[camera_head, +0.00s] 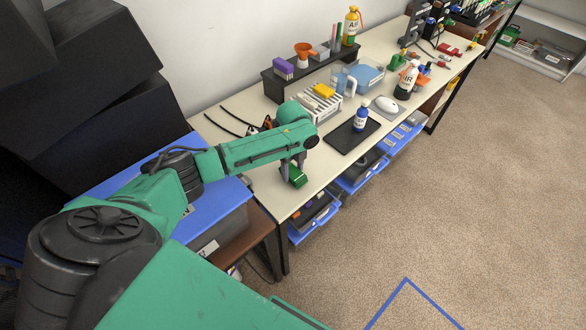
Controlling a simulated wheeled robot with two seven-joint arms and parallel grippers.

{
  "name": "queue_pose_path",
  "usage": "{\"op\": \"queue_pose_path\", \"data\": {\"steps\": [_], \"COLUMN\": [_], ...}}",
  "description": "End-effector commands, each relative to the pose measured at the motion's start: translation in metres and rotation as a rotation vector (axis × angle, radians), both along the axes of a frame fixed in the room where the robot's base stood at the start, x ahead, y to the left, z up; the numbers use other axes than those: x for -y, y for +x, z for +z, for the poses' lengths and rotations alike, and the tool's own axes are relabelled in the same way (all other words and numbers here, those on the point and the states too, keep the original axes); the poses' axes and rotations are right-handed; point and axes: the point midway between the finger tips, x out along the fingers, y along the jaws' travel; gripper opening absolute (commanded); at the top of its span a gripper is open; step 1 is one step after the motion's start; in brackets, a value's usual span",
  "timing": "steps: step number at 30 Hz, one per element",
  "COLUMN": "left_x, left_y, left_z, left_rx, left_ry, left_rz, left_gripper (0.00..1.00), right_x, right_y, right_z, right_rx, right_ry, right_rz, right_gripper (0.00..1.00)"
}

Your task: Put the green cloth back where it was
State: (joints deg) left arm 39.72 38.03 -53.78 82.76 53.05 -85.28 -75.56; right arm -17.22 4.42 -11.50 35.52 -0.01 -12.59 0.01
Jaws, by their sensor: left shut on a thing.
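The green cloth (297,178) is a small folded green piece near the left end of the long cream workbench (264,196). My left gripper (294,172) points down over the bench near its front edge and is shut on the cloth. The picture is too small to tell whether the cloth touches the bench top. My right gripper is not in view.
Blue drawers (351,187) stick out below. Carpet is clear at right.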

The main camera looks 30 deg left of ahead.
Motion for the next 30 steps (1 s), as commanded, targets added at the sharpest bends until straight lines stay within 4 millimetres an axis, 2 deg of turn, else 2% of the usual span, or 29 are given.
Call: {"op": "queue_pose_path", "data": {"steps": [16, 17, 29, 30], "left_x": [0.0001, 0.0001, 0.0000, 0.0000], "left_y": [-0.0001, 0.0000, 0.0000, 0.0000], "left_z": [-0.0089, -0.0083, -0.0080, -0.0080], "left_rx": [0.000, 0.000, 0.000, 0.000], "left_ry": [0.000, 0.000, 0.000, 0.000], "left_rz": [0.000, 0.000, 0.000, 0.000], "left_gripper": [0.00, 0.71, 0.71, 0.75], "right_x": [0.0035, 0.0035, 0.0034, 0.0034], "right_y": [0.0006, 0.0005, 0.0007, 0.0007], "right_z": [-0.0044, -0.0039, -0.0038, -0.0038], "right_rx": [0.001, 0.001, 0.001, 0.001], "right_ry": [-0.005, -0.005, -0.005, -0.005], "right_rz": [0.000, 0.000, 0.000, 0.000], "right_gripper": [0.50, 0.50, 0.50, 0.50]}}
